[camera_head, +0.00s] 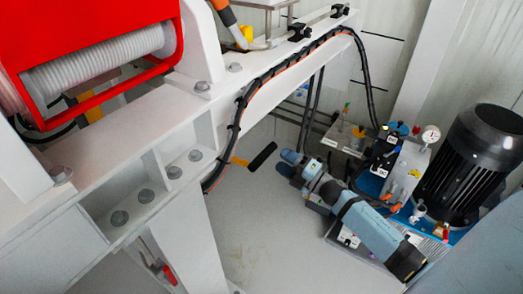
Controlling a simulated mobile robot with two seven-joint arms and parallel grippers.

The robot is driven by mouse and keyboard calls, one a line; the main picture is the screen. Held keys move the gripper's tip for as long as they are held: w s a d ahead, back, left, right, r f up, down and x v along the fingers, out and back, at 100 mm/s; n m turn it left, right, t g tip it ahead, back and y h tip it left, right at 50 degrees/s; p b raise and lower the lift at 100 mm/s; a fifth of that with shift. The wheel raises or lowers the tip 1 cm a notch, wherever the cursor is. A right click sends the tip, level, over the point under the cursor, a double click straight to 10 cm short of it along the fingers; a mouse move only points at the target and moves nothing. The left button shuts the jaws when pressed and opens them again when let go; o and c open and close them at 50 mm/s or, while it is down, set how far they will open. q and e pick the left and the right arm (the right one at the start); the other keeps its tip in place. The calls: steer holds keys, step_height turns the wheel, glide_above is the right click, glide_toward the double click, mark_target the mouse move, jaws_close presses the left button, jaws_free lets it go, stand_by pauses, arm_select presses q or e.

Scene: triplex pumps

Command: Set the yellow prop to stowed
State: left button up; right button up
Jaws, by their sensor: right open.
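A short yellow bar (239,161) with a black grip (263,156) sticks out to the right from beside the white beam, in the middle of the view. It looks most like the yellow prop, but I cannot be sure of that. My right gripper (287,163) is just right of the black grip, at the end of my light blue arm. It appears open and empty, apart from the grip in the picture. The far end of the yellow bar, where it meets the frame, is partly hidden by the black cable. My left gripper is not in view.
A black cable (262,82) runs along the beam. A black motor (475,160) and pump fittings stand at the right. Grey floor (255,225) is open below.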

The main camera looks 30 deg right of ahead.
steer(key=x, duration=0.8)
steer(key=shift+s+f, duration=0.1)
steer(key=shift+c, duration=0.5)
jaws_close()
steer(key=shift+f+b, duration=0.1)
steer(key=shift+b, duration=0.3)
